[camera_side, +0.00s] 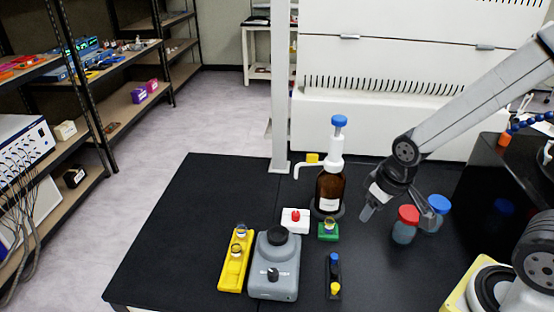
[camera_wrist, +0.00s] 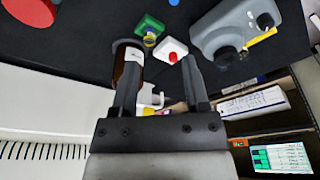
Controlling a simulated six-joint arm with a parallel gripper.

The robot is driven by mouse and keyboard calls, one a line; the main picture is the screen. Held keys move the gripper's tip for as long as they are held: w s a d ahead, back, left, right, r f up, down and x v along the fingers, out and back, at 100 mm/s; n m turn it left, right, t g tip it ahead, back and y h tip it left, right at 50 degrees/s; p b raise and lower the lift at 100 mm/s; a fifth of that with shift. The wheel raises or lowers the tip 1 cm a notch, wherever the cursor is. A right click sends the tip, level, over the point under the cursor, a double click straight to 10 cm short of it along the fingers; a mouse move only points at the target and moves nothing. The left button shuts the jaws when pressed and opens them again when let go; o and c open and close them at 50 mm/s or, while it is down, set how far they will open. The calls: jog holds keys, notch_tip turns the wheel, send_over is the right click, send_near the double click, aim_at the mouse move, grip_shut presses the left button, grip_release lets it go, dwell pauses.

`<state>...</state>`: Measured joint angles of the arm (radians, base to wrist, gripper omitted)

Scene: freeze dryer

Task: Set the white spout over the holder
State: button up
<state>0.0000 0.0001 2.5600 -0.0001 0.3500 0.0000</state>
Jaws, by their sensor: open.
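A brown bottle (camera_side: 328,190) with a white dispenser head (camera_side: 332,162) and blue cap (camera_side: 339,121) stands upright on the black table. Its thin white spout (camera_side: 304,166) points left in the side view, with its tip bent down. A small green holder (camera_side: 328,236) with a vial in it stands in front of the bottle; the spout is turned aside from it. My gripper (camera_side: 395,207) is open and empty, right of the bottle. In the wrist view my gripper (camera_wrist: 160,68) has its fingers spread, with the bottle (camera_wrist: 128,62) beside the left finger and the green holder (camera_wrist: 149,27) beyond.
A white block with a red button (camera_side: 295,220) stands left of the holder. A grey device (camera_side: 274,265), a yellow rack (camera_side: 235,260) and a small dark rack (camera_side: 333,275) stand nearer. Red-capped (camera_side: 405,228) and blue-capped (camera_side: 438,210) jars stand right, near my gripper. The left table area is clear.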

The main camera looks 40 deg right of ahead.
jog(key=shift+c, duration=0.2)
notch_tip(320, 180, up, 5)
jog(key=m+g, duration=0.3)
jog(key=m, duration=2.2)
send_over(309, 154)
jog(key=shift+r, duration=0.15)
jog(key=shift+f, duration=3.95)
grip_shut()
